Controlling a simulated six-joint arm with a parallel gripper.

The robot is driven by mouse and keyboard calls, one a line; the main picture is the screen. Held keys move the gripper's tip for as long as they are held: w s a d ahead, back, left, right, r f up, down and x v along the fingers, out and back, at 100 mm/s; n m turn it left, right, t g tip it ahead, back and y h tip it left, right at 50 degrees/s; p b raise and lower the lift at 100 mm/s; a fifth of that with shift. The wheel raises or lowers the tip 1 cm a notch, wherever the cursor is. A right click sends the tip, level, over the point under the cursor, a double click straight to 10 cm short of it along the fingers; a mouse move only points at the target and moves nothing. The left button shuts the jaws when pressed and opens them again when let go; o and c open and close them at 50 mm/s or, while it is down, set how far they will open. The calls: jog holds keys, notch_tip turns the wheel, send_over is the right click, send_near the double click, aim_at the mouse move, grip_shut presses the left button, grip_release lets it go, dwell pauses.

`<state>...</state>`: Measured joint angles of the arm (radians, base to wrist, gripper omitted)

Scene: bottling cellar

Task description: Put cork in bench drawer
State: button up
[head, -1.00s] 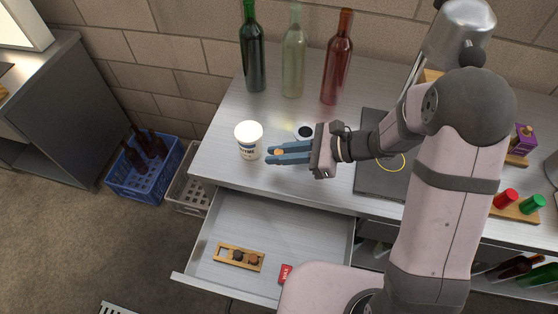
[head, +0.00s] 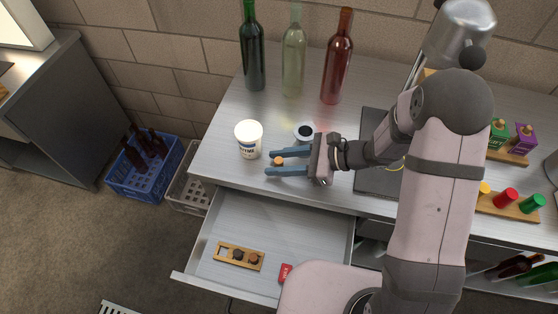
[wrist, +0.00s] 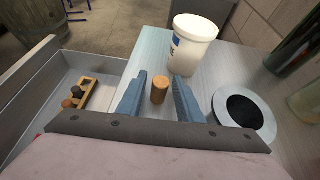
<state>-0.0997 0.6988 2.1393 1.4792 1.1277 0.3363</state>
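The cork (head: 279,160) is a small tan cylinder on the bench top. In the wrist view the cork (wrist: 159,90) stands upright between the two blue fingers, with a gap on each side. My gripper (head: 288,162) is open around it, low over the bench near its front edge; the wrist view shows both fingertips (wrist: 160,82) apart. The bench drawer (head: 318,229) is pulled open below and in front of my gripper. In the wrist view the drawer (wrist: 104,65) lies to the left.
A white tub (head: 249,139) and a round dark-centred dish (head: 304,132) stand close to my gripper. Several bottles (head: 293,55) stand behind. The drawer holds a wooden holder (head: 239,256) and a red item (head: 285,272); its middle is free.

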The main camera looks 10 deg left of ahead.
jog(key=shift+r, duration=0.1)
jog(key=shift+d+r, duration=0.1)
jog(key=shift+d, duration=0.05)
jog(key=b+v, duration=0.1)
jog(key=v, duration=1)
jog(key=shift+d+r+b, duration=0.15)
jog(key=shift+d+b, duration=0.15)
jog(key=shift+b, duration=0.05)
jog(key=s+n+h, duration=0.1)
jog(key=s+d+f+n+g+h, duration=0.1)
jog(key=s, duration=0.1)
jog(key=s+f+n, duration=0.1)
jog(key=s, duration=0.1)
jog(key=shift+s+d+n+g+h, duration=0.15)
jog(key=shift+d+n+g+h, duration=0.15)
jog(key=shift+n+h, duration=0.1)
jog(key=s+d+f+n+t+h, duration=0.1)
jog(key=s+d+n+h, duration=0.2)
jog(key=d+n+h, duration=0.2)
jog(key=s+d+f+n+t+h, duration=0.1)
jog(key=s+d+n+h, duration=0.2)
jog(key=d+n+h, duration=0.2)
jog(key=d+n, duration=0.3)
jog(key=shift+d+f+n, duration=0.25)
jog(key=shift+f+n, duration=0.05)
jog(key=shift+f, duration=0.05)
jog(key=shift+o, duration=0.9)
jog(key=shift+s+d, duration=0.1)
